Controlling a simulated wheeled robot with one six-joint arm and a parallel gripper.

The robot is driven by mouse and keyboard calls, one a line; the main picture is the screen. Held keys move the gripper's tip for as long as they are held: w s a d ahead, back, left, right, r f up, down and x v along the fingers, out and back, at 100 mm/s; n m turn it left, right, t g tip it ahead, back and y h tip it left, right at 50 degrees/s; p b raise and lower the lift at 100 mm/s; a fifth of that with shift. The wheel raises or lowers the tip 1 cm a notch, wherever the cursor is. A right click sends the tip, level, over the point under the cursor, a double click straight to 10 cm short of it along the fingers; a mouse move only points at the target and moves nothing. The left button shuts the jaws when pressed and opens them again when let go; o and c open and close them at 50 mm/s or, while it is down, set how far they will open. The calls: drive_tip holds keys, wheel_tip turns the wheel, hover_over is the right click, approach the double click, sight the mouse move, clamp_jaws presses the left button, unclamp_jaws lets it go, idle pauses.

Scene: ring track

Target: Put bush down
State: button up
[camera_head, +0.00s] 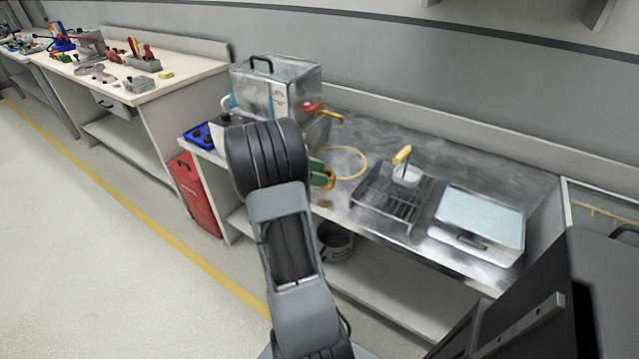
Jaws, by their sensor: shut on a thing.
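My gripper is not visible; the black and grey links of my arm cover the area where its end points. I cannot make out a bush held in it. A white piece with a yellow handle (403,156), possibly a brush, stands on the black wire rack (385,200) on the metal bench (470,165). I cannot tell if it is the bush.
A lidded metal tank (290,85) with a red and yellow valve (322,112) stands behind my arm. A green and yellow item (321,176) and a yellow hose (352,165) lie nearby. A pale-topped scale (480,222) stands right of the rack.

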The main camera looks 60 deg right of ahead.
drive_tip(key=shift+d+f, duration=0.2)
drive_tip(key=shift+d+f+b, duration=0.2)
drive_tip(key=shift+f+b, duration=0.35)
drive_tip(key=shift+f, duration=1.15)
drive_tip(key=shift+f, duration=0.15)
drive_tip(key=o, duration=1.2)
